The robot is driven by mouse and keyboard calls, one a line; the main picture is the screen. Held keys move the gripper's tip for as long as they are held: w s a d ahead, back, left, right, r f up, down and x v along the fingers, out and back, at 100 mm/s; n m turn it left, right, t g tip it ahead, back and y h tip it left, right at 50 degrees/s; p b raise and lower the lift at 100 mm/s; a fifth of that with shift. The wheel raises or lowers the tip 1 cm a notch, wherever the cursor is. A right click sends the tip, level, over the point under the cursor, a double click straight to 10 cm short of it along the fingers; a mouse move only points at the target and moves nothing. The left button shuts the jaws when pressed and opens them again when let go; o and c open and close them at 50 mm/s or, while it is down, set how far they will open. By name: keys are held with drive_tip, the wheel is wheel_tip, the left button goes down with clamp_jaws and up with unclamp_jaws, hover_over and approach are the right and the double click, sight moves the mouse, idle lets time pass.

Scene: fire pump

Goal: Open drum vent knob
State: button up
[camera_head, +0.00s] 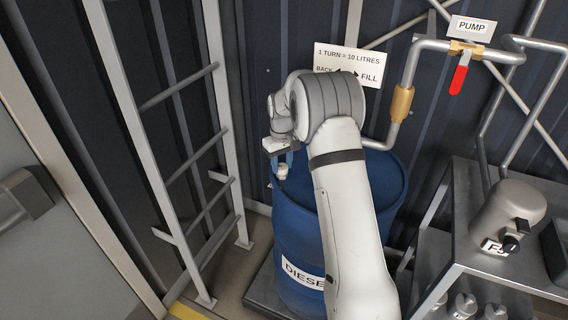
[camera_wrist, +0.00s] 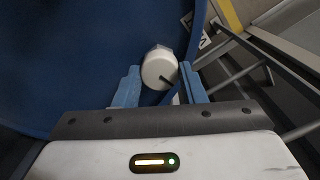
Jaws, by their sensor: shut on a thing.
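The blue drum (camera_head: 288,240) with a DIESEL label stands behind my arm in the head view. Its blue top fills much of the wrist view (camera_wrist: 60,60). The vent knob (camera_wrist: 160,68) is a round white cap with a dark line on its face, near the drum's rim. In the head view the white knob (camera_head: 282,170) shows just below my gripper (camera_head: 282,161). In the wrist view the blue fingers of my gripper (camera_wrist: 160,88) stand on either side of the knob, shut on it. My arm hides part of the drum top and label.
A sign (camera_head: 350,64) reads 1 TURN = 10 LITRES. A pipe with a red-handled valve (camera_head: 459,80) under a PUMP sign runs at upper right. A ladder (camera_head: 190,150) stands left of the drum, and a metal bench (camera_head: 470,215) stands right.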

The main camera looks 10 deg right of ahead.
sight(282, 167)
drive_tip(key=shift+s+f, duration=0.2)
drive_tip(key=o, duration=1)
drive_tip(key=shift+w+r, duration=0.1)
drive_tip(key=shift+r, duration=0.05)
drive_tip(key=shift+r, duration=0.1)
drive_tip(key=shift+r, duration=0.3)
wheel_tip(282, 167, up, 7)
